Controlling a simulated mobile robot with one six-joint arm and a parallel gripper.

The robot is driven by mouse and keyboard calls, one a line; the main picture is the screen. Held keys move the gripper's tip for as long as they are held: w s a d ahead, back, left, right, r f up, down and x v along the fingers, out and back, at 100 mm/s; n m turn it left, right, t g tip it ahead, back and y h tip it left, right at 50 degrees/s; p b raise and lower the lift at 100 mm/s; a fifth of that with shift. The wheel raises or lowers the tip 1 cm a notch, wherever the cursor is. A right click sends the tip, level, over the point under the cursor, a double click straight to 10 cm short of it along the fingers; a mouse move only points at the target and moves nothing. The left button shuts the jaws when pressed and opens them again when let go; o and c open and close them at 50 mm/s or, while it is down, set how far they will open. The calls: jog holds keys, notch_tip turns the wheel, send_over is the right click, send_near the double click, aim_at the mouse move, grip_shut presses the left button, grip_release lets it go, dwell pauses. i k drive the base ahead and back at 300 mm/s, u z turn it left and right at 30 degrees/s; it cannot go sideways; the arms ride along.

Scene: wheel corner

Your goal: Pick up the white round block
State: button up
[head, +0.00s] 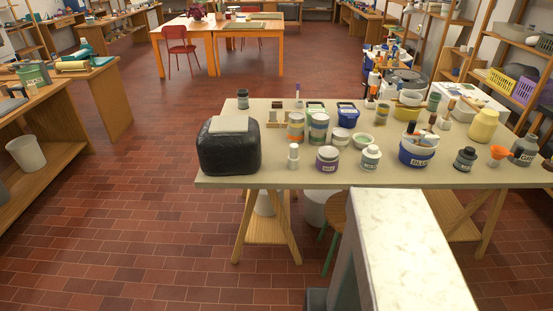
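I cannot make out a white round block for sure. The work table (214,180) holds several jars and tubs. A pale flat slab (229,124) with corners lies on a black bag-like lump (228,155) at the table's left end. A small white bottle (293,156) stands near the front edge, and a white-lidded jar (371,157) stands to its right. A low white-topped tub (341,136) is behind them. My gripper is not in view.
A white mottled slab (415,250) rises at the front right, before the table. A stool (335,225) and a white bucket (320,208) are under the table. The tiled floor to the left is clear. Shelves (500,60) stand at the right.

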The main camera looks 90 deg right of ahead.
aim_at(293, 159)
jog(key=i, duration=0.75)
jog(key=u, duration=0.95)
jog(key=k, duration=0.1)
jog(key=z, duration=3.25)
jog(key=i, duration=0.6)
jog(key=u, duration=0.05)
